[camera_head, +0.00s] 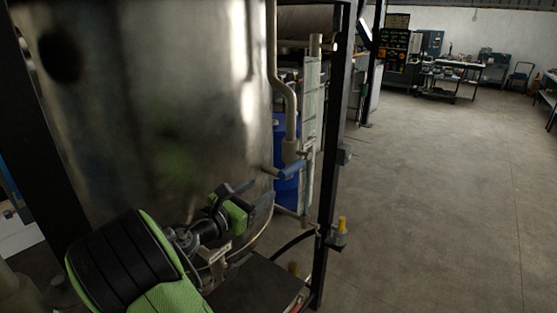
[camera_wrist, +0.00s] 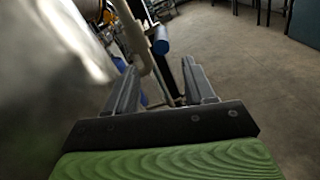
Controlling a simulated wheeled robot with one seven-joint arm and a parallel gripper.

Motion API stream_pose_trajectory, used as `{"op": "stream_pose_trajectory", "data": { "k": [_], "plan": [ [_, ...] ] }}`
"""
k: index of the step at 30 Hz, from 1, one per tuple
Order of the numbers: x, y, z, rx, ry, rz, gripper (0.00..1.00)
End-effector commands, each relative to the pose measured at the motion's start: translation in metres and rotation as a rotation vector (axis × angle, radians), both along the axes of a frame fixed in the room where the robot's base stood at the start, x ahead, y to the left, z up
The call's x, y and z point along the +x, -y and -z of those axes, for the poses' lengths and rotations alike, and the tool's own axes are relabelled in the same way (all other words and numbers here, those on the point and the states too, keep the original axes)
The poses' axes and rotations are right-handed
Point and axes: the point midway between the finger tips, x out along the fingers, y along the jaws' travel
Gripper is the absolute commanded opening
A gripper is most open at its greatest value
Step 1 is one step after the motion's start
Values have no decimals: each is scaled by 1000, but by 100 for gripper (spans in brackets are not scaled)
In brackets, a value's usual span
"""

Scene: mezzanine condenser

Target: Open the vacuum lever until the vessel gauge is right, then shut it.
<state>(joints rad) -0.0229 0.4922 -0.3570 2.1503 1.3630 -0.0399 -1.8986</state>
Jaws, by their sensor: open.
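A blue lever handle (camera_head: 291,170) sticks out beside a pale pipe at the right edge of the large shiny vessel (camera_head: 170,110). A blue-ended handle (camera_wrist: 161,47) also shows in the wrist view, beyond my fingertips. I cannot read a label or tell its valve position. My gripper (camera_head: 254,193) is open and empty, low in front of the vessel and to the left of the handle, apart from it. In the wrist view my gripper (camera_wrist: 160,76) has both fingers spread. A tall pale gauge-like strip (camera_head: 312,115) stands behind the handle; no reading can be made out.
A dark upright post (camera_head: 333,150) stands close right of the pipes, with a yellow-topped fitting (camera_head: 342,226) low on it. A blue drum (camera_head: 286,150) is behind the pipes. Open concrete floor (camera_head: 440,200) lies to the right, with workbenches far back.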

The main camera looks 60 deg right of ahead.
Motion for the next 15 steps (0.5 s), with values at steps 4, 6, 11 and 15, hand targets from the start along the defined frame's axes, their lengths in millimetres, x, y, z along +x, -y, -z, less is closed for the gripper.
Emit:
{"op": "stream_pose_trajectory", "data": {
  "k": [4, 6, 11, 15],
  "plan": [
    [-8, 35, 1, 0, 4, 10, 54],
    [-11, 53, 1, 2, 5, 9, 54],
    [-18, 93, 0, 2, 6, 8, 54],
    [-22, 123, 0, 2, 6, 5, 54]
  ]
}}
